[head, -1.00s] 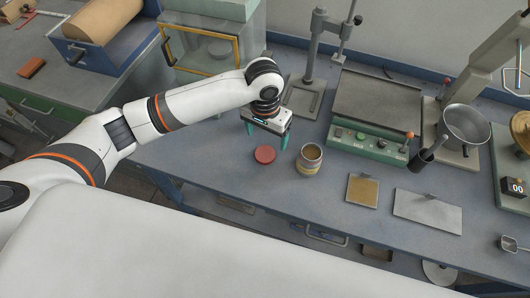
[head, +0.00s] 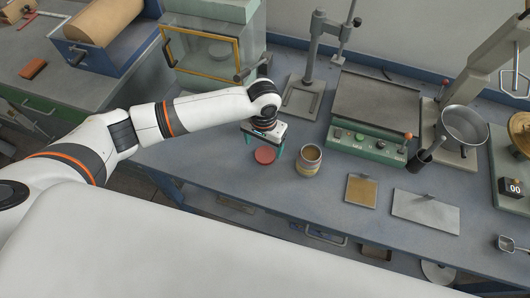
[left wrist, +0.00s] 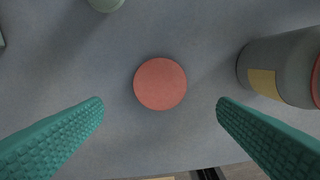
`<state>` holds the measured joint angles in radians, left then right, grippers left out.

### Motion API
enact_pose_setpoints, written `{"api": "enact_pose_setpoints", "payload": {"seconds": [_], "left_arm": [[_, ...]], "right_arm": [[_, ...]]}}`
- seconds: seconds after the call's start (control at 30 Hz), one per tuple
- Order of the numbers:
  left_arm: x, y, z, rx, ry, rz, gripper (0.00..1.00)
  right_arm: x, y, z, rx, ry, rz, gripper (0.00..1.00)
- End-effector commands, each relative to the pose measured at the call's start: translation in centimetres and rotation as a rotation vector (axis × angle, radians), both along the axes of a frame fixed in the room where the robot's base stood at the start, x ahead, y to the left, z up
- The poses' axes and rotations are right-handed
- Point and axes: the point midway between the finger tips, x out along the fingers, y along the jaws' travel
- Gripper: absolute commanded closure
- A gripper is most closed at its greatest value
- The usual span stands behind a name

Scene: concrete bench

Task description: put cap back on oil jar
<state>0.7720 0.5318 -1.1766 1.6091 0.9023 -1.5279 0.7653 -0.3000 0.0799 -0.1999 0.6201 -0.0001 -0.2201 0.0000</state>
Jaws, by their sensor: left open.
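The red round cap (head: 265,155) lies flat on the blue-grey bench, just left of the open oil jar (head: 309,160). The jar stands upright, with coloured bands and a brownish opening. My left gripper (head: 263,151) is open and low over the cap. In the left wrist view the cap (left wrist: 160,83) lies between and ahead of the two green fingertips (left wrist: 160,108), touching neither. A banded jar (left wrist: 278,68) shows at the right of that view, close to the right finger. My right gripper is not in view.
A green control box with a dark plate (head: 376,108) and a stand with a post (head: 305,92) are behind the jar. A tan tile (head: 361,190) and a grey plate (head: 425,211) lie to the right. A glass-fronted cabinet (head: 213,50) stands behind my left arm.

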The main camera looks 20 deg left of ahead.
Motion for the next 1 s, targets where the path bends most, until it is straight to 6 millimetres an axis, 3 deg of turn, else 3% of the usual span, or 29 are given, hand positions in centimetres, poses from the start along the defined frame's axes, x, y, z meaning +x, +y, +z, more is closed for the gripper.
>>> {"api": "enact_pose_setpoints", "payload": {"seconds": [0.37,0.73,1.0], "left_arm": [[0.1,-0.1,-0.4,0.0,0.0,-0.001,0.18],[0.9,-0.1,-5.0,0.001,0.0,-0.001,0.18],[0.8,-0.1,-5.5,0.001,-0.001,-0.002,0.18]], "right_arm": [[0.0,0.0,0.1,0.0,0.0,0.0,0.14],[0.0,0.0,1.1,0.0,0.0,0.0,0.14],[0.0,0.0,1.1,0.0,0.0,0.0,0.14]]}}
